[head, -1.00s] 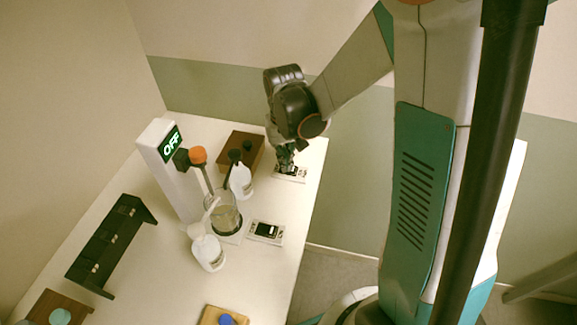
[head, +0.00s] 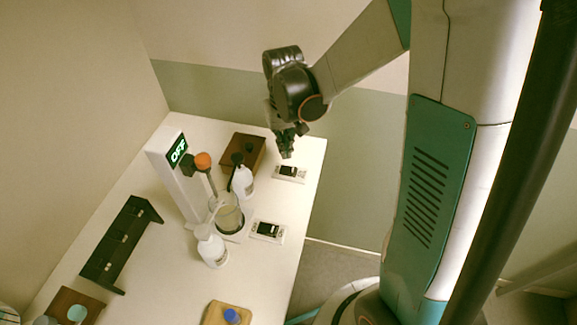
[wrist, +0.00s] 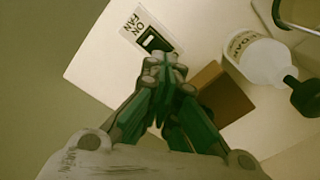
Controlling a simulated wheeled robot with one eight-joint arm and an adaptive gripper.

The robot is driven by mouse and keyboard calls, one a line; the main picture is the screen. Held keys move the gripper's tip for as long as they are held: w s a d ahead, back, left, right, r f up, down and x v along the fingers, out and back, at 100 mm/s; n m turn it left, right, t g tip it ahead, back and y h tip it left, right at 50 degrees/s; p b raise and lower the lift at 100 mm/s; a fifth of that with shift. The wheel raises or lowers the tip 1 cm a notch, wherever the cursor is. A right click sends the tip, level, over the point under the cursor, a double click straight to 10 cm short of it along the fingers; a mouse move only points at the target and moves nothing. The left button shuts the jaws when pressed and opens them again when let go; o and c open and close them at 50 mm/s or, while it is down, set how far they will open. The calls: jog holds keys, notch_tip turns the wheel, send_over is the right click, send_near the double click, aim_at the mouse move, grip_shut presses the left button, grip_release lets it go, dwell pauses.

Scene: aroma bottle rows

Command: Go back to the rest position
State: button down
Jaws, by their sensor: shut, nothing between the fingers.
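My gripper (head: 287,152) is shut and empty. In the head view it hangs above the far right part of the white table, just over a switch plate with a black rocker (head: 289,173). In the wrist view its closed fingers (wrist: 164,72) point at the same plate (wrist: 155,38), whose visible lettering includes "ON" and "FAN". The fingertips look apart from the plate and cover part of its lower edge.
A white stand with a green "OFF" display (head: 177,150) holds a stirrer over a glass beaker (head: 229,217). White bottles (head: 243,180) (head: 212,249) stand beside it. A brown block (head: 248,147), a second switch plate (head: 268,231) and a black rack (head: 121,243) are on the table (head: 170,275).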

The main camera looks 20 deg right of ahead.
dwell(0.4)
jog(key=s+r+n+t+b, duration=0.1)
jog(key=s+r+t+b, duration=0.3)
jog(key=s+r+t, duration=0.3)
jog(key=s+r, duration=0.4)
jog(key=s, duration=0.4)
jog(key=shift+r, duration=0.35)
